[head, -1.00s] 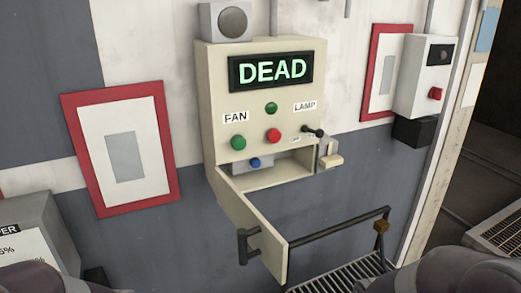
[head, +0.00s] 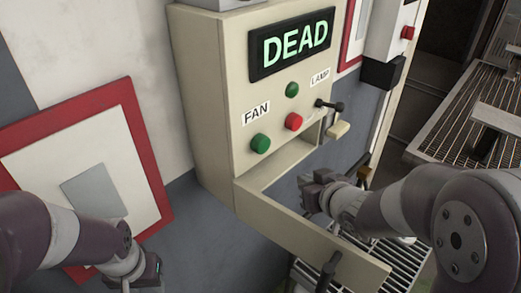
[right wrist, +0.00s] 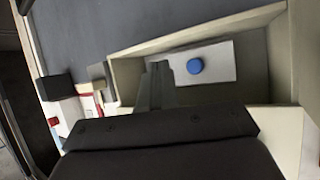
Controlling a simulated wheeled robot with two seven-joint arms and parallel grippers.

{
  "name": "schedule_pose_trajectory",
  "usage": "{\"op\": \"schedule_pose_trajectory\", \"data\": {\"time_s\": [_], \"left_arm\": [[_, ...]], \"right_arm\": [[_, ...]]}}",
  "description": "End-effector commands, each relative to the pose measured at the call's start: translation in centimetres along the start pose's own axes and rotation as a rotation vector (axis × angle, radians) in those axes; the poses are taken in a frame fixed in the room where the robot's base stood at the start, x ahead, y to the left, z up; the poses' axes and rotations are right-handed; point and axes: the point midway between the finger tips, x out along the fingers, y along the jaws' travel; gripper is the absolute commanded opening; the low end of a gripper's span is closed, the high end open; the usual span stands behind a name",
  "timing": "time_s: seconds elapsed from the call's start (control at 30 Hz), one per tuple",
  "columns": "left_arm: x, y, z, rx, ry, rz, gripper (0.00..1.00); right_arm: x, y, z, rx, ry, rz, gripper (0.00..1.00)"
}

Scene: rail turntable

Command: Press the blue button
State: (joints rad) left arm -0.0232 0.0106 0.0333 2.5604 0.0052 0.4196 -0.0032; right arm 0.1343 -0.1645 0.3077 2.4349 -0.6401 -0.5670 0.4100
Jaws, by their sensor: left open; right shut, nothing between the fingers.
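The blue button (right wrist: 194,66) shows in the right wrist view on a pale box (right wrist: 222,58) inside the recess of the beige cabinet (head: 205,100). In the head view the button is hidden. My right gripper (head: 312,190) is shut and empty, above the lowered flap and in front of the recess. In the right wrist view its fingertips (right wrist: 158,72) are beside the button, to its left, with a gap in the picture. My left gripper (head: 148,274) is low at the left, by the framed panel, away from the cabinet; it is open, its fingers barely visible.
The open flap (head: 290,235) with a dark handle (head: 328,268) juts out below the recess. A green FAN button (head: 261,143), a red button (head: 293,121), another green button (head: 292,90) and a black lever (head: 330,105) are on the front under the DEAD display (head: 293,45).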

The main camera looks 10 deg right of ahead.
Motion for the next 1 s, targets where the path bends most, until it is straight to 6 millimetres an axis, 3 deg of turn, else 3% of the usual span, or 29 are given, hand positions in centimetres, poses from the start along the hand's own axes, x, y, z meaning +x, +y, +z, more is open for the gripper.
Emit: {"op": "schedule_pose_trajectory", "data": {"time_s": [0.37, 0.73, 1.0], "left_arm": [[0.5, 0.0, 0.0, 0.000, 0.001, 0.000, 0.44], [3.3, 0.0, 0.4, 0.000, 0.000, 0.000, 0.44], [4.2, 0.0, 0.5, 0.000, 0.000, 0.000, 0.44]], "right_arm": [[0.6, -0.2, -0.1, -0.001, -0.002, 0.001, 0.00], [4.8, -2.4, -2.0, -0.001, -0.003, 0.000, 0.00], [6.7, -3.5, -3.4, 0.001, -0.003, 0.002, 0.00]]}}
